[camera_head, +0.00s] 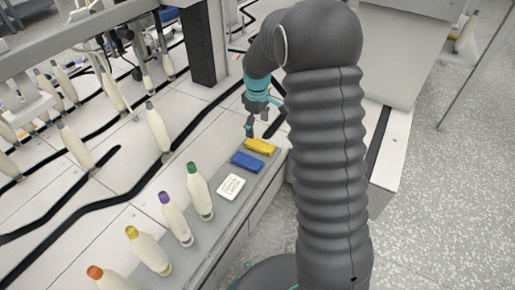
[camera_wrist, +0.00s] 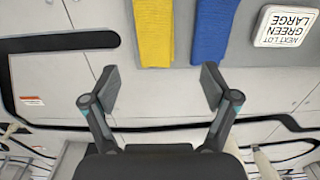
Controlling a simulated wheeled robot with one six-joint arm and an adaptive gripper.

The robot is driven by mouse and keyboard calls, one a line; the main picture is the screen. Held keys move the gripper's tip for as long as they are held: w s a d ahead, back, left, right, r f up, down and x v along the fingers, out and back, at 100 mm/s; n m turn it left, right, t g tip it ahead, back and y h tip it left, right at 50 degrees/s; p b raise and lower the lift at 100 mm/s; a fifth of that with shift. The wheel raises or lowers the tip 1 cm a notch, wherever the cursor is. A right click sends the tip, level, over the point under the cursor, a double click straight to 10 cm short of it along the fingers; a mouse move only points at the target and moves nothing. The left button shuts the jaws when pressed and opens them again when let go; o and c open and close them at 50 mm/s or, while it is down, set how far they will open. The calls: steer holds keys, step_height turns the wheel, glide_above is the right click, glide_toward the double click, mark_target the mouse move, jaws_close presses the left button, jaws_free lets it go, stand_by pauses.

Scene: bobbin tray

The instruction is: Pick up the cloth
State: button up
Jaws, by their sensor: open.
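A yellow folded cloth (camera_head: 260,147) and a blue folded cloth (camera_head: 247,162) lie side by side on the grey ledge. In the wrist view the yellow cloth (camera_wrist: 153,32) and the blue cloth (camera_wrist: 213,32) show at the top, beyond my fingertips. My gripper (camera_head: 250,130) is near the yellow cloth in the head view, apart from it. In the wrist view my gripper (camera_wrist: 160,85) has its two fingers spread wide with nothing between them. The yellow cloth is roughly in line with the gap between the fingers.
A white sign (camera_wrist: 285,27) reading "NEXT LOT GREEN LARGE" lies beside the blue cloth; it also shows in the head view (camera_head: 231,187). Bobbins with green (camera_head: 199,190), purple (camera_head: 175,218), yellow (camera_head: 148,250) and orange (camera_head: 109,278) tops stand along the ledge. A dark post (camera_head: 199,45) rises behind.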

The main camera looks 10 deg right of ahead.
mark_target(259, 143)
step_height(259, 143, down, 3)
steer(key=shift+f, duration=0.2)
steer(key=shift+s+d+f+b, duration=0.15)
steer(key=shift+f+b, duration=0.2)
steer(key=shift+f, duration=0.95)
steer(key=shift+w+d+f+b, duration=0.1)
steer(key=shift+f+b, duration=0.2)
steer(key=shift+f, duration=0.95)
steer(key=c, duration=1.1)
